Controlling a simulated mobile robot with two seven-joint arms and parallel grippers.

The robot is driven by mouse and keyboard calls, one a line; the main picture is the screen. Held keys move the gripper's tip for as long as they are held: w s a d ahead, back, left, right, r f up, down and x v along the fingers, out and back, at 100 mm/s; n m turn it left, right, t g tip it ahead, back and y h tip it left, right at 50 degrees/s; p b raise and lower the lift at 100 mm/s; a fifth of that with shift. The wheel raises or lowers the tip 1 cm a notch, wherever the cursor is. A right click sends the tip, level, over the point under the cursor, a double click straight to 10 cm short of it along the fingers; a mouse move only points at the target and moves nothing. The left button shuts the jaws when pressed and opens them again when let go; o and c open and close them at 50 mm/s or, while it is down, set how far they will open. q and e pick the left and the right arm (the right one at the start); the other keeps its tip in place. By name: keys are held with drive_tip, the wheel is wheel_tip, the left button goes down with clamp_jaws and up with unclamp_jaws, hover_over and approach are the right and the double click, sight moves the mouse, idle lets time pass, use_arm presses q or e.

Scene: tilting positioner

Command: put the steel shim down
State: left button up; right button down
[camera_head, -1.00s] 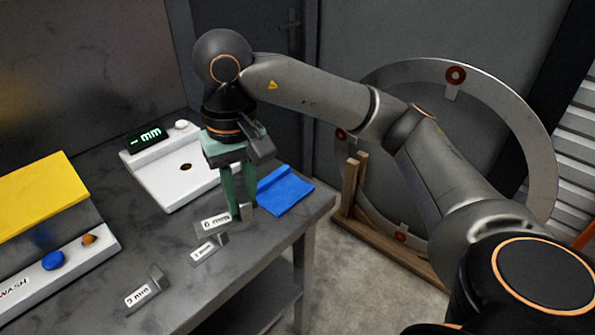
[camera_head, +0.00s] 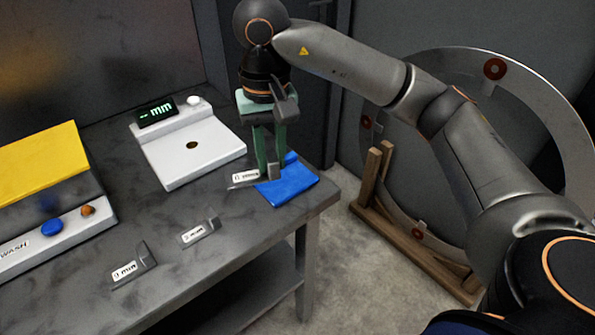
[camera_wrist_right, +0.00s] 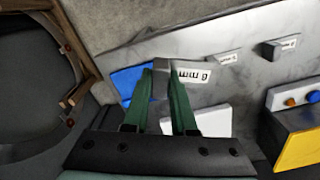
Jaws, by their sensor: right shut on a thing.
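The steel shim (camera_head: 246,176) is a small grey piece with a white mm label and a raised end block. My right gripper (camera_head: 270,170) is shut on that block, fingers pointing down. It also shows in the wrist view (camera_wrist_right: 162,82), with the shim's labelled part (camera_wrist_right: 192,76) sticking out to the right. The shim is at the left edge of the blue cloth (camera_head: 292,187), low over the table; I cannot tell whether it touches. The cloth also shows in the wrist view (camera_wrist_right: 128,82). My left gripper is not in view.
Two other labelled shims, one in the middle (camera_head: 200,230) and one at the front (camera_head: 132,268), lie on the grey table (camera_head: 215,275). A white gauge (camera_head: 188,150) with a mm display stands behind. A wash unit (camera_head: 60,230) is at the left. The table's right edge is near the cloth.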

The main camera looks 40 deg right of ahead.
drive_tip(key=w+d+f, duration=0.3)
drive_tip(key=d, duration=0.3)
hover_over(302, 178)
drive_tip(key=a, duration=0.1)
drive_tip(key=f, duration=0.4)
drive_tip(key=shift+s+f, duration=0.2)
drive_tip(key=shift+f, duration=0.2)
drive_tip(key=shift+w+d+f, duration=0.2)
drive_tip(key=shift+d+f, duration=0.15)
drive_tip(key=shift+f, duration=0.15)
drive_tip(key=f, duration=0.3)
drive_tip(key=shift+w+d+f+p, duration=0.1)
drive_tip(key=shift+d+p, duration=0.1)
drive_tip(key=shift+p, duration=0.1)
drive_tip(key=shift+f, duration=0.15)
drive_tip(key=shift+f, duration=0.2)
drive_tip(key=c, duration=0.7)
unclamp_jaws()
